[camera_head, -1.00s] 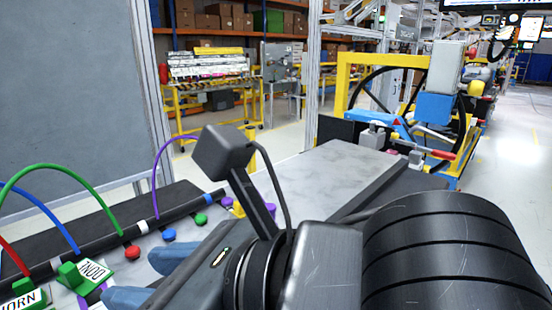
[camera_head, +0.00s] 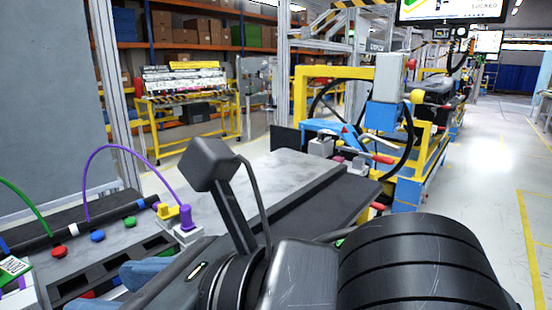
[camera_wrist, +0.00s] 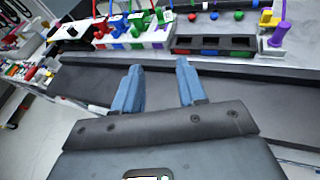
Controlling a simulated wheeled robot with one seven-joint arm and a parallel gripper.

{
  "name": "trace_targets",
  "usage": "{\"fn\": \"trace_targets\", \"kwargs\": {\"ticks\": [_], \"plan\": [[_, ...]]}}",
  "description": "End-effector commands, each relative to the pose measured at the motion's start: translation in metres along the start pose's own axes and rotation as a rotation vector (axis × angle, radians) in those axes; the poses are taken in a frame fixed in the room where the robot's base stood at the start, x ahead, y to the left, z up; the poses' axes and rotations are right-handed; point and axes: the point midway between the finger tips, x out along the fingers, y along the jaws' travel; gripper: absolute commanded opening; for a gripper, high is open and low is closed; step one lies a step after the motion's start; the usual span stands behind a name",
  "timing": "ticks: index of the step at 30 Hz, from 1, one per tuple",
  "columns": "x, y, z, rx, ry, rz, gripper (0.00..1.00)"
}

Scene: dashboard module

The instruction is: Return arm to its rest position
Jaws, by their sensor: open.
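My gripper (camera_wrist: 158,88) has two blue fingers spread apart with nothing between them in the wrist view. It points toward the workbench and is over its dark front strip (camera_wrist: 85,82). In the head view the blue fingers (camera_head: 150,270) show at the lower left, partly hidden by my dark arm, which fills the lower middle and right. The dashboard module parts (camera_wrist: 130,32), with green, blue, red and white pieces, stand on the bench beyond the fingertips and apart from them.
A dark tray (camera_wrist: 213,45) and a yellow-and-purple fixture (camera_head: 180,217) stand on the bench. Coloured cables, such as a purple one (camera_head: 122,147), arch from a black bar. A yellow-framed machine (camera_head: 345,75) stands beyond. Floor on the right (camera_head: 490,190) is clear.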

Motion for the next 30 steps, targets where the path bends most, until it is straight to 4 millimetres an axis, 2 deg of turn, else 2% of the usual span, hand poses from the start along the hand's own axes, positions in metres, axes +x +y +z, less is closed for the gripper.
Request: {"fn": "trace_targets", "kwargs": {"ticks": [11,17,20,23,26,30], "plan": [[-0.004,-0.001,0.029,0.303,-0.188,0.016,0.41],[-0.012,-0.009,0.045,0.599,-0.354,0.043,0.41],[-0.021,-0.02,0.05,0.82,-0.471,0.066,0.41],[-0.032,-0.034,0.047,1.05,-0.591,0.092,0.41],[-0.044,-0.048,0.036,1.272,-0.707,0.118,0.41],[-0.061,-0.066,0.009,1.566,-0.864,0.152,0.41]]}}
